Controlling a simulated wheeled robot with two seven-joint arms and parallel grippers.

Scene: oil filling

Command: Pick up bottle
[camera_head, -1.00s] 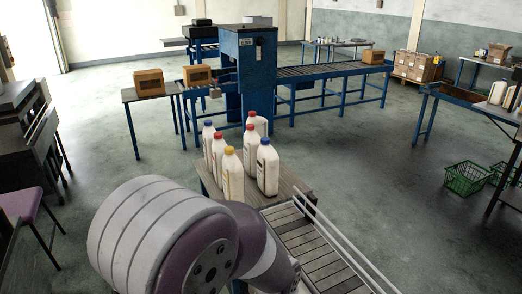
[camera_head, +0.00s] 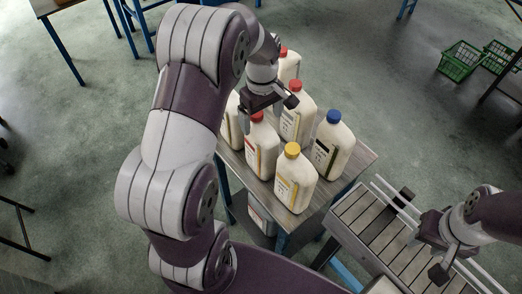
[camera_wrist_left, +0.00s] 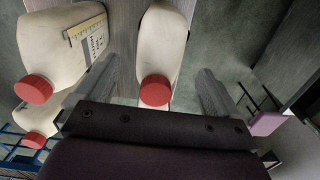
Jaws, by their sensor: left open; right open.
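Several white bottles stand upright together on a small table (camera_head: 361,156): one with a yellow cap (camera_head: 296,180), one with a blue cap (camera_head: 333,150), and others with red caps, including a front one (camera_head: 262,152) and a middle one (camera_head: 297,118). My left gripper (camera_head: 268,110) is open above the left part of the group. In the left wrist view a red-capped bottle (camera_wrist_left: 163,45) lies between its spread fingers, with gaps on both sides; a labelled red-capped bottle (camera_wrist_left: 62,40) is left of them. My arm partly hides the leftmost bottle. My right gripper (camera_head: 424,236) is open and empty above the conveyor.
A slatted conveyor (camera_head: 352,214) with metal side rails runs from the table toward the lower right. Green crates (camera_head: 463,62) stand on the floor at the upper right. The bottles stand close together, leaving little room between them.

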